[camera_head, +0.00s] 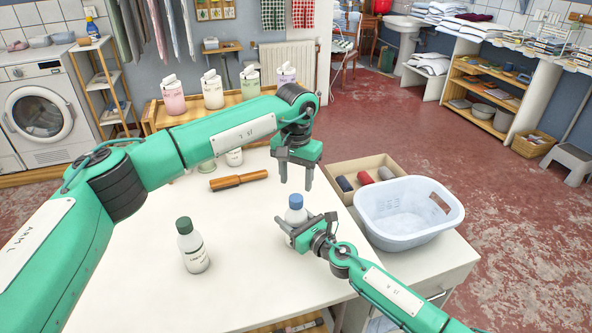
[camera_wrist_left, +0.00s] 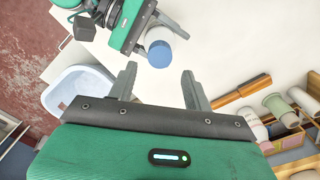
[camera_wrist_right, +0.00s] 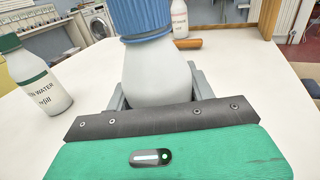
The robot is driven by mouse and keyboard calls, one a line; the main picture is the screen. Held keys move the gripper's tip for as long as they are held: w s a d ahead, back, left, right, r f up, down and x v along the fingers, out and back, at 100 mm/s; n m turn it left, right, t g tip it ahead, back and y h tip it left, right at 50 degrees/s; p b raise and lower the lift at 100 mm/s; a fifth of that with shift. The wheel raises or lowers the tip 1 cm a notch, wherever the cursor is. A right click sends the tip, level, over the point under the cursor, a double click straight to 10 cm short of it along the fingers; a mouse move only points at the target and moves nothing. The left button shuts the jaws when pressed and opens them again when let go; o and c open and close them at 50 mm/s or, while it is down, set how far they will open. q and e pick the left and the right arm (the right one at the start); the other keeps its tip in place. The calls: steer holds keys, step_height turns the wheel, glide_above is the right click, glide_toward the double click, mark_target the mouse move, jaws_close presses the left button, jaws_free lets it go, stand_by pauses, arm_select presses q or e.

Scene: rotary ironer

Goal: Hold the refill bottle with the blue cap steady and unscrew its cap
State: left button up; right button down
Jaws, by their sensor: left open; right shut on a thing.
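The white refill bottle with the blue cap (camera_head: 296,203) stands on the white table. My right gripper (camera_head: 290,238) is shut on its body from the near right side. In the right wrist view the bottle (camera_wrist_right: 157,72) sits between the fingers, with its ribbed blue cap (camera_wrist_right: 140,18) on top. My left gripper (camera_head: 295,183) is open and empty, above and behind the bottle, with its fingers pointing down and apart from the cap. In the left wrist view the blue cap (camera_wrist_left: 159,54) lies beyond the open fingertips (camera_wrist_left: 158,78).
A green-capped bottle (camera_head: 192,246) stands left on the table (camera_head: 240,290). A wooden-handled tool (camera_head: 238,181) lies behind. A pale blue basket (camera_head: 408,212) and a cardboard tray (camera_head: 352,168) with rolled cloths are on the right. Several bottles stand on a wooden rack (camera_head: 150,112) at the back.

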mark_target(296, 198)
arm_select(q)
step_height(296, 198, down, 6)
steer(key=shift+r, duration=0.1)
steer(key=shift+c, duration=0.2)
